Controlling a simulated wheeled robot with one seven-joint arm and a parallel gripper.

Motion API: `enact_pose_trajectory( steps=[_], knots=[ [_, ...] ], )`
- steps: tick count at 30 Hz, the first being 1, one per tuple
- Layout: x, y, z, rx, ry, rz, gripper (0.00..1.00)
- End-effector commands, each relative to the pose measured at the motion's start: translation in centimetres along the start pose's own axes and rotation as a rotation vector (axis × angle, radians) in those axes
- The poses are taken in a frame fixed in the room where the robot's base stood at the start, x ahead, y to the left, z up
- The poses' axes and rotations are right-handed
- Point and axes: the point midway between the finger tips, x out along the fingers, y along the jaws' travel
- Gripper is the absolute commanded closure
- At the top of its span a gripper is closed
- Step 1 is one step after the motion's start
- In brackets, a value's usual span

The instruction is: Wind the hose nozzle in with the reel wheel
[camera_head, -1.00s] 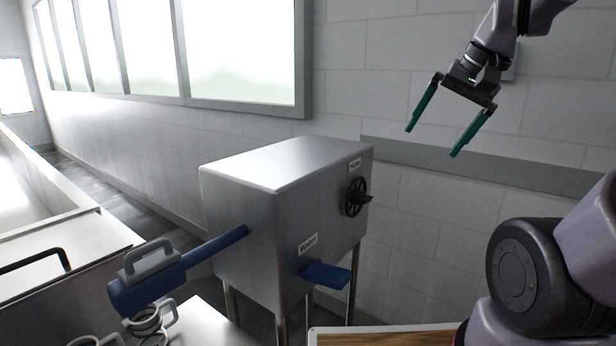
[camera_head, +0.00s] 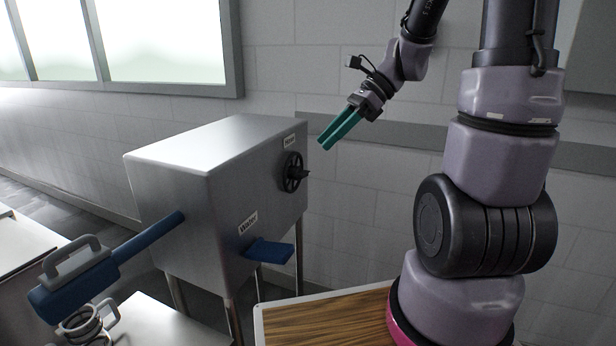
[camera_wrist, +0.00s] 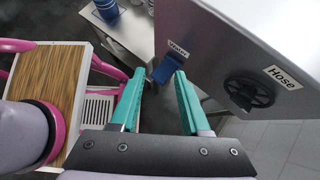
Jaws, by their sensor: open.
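The black reel wheel (camera_head: 292,172) is on the side of a steel cabinet (camera_head: 215,150), below a label reading "Hose". In the wrist view the wheel (camera_wrist: 250,93) lies right of my fingers, below its label. The blue hose nozzle (camera_head: 75,285) with a grey handle sticks out at the left, joined to the cabinet by a blue hose section (camera_head: 150,232). My gripper (camera_head: 338,132) is open and empty, in the air to the right of and a little above the wheel, not touching it. Its teal fingers (camera_wrist: 158,90) are apart in the wrist view.
A blue pedal (camera_head: 270,251) labelled "Water" juts from the cabinet below the wheel. A steel table with a coiled item (camera_head: 85,322) stands at lower left. My wooden-topped base (camera_head: 325,322) is in front.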

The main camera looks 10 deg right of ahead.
Motion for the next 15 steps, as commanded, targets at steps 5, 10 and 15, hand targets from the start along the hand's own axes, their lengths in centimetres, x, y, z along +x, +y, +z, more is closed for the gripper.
enact_pose_trajectory(
  steps=[5, 10, 15],
  knots=[
    [2.3, -4.0, -2.2, 0.459, -0.245, 0.058, 0.54],
    [3.9, -8.3, -5.4, 0.886, -0.484, 0.110, 0.54],
    [5.2, -12.4, -10.3, 1.295, -0.732, 0.164, 0.54]
  ],
)
